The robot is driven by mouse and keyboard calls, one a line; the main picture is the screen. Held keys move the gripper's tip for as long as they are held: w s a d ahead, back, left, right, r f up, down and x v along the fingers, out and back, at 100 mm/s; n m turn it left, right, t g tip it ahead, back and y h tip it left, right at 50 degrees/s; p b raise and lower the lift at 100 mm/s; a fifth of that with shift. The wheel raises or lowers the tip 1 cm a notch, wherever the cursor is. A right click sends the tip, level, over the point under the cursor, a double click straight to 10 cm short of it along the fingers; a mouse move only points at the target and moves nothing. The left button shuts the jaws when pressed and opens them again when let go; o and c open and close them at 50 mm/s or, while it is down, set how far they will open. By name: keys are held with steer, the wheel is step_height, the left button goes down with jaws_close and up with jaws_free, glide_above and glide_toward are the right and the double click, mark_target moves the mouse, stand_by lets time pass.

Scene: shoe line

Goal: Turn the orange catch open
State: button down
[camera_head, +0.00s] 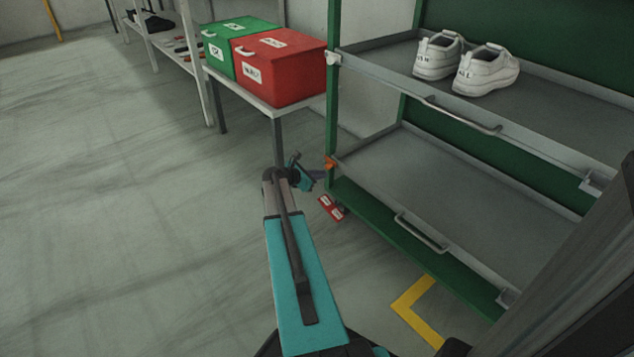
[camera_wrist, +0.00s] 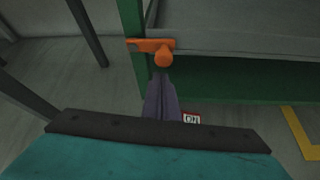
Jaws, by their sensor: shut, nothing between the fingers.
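The orange catch (camera_wrist: 150,46) sits on the green post at the left end of the lower shelf, with a rounded knob at its right end. It also shows small in the head view (camera_head: 330,163). My gripper (camera_wrist: 162,82) is shut and empty, its fingertips just below the knob in the wrist view. Whether the tips touch the knob I cannot tell. In the head view my gripper (camera_head: 320,174) is just left of the catch and slightly below it.
The lower shelf tray (camera_head: 440,190) is empty, with a handle on its front. White shoes (camera_head: 485,70) stand on the upper tray. A red box (camera_head: 280,66) and green box (camera_head: 238,40) sit on a bench behind. A red tag (camera_head: 331,207) hangs or lies near the post base. Floor at left is clear.

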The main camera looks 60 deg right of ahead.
steer(key=shift+s+r, duration=0.1)
steer(key=shift+r, duration=0.3)
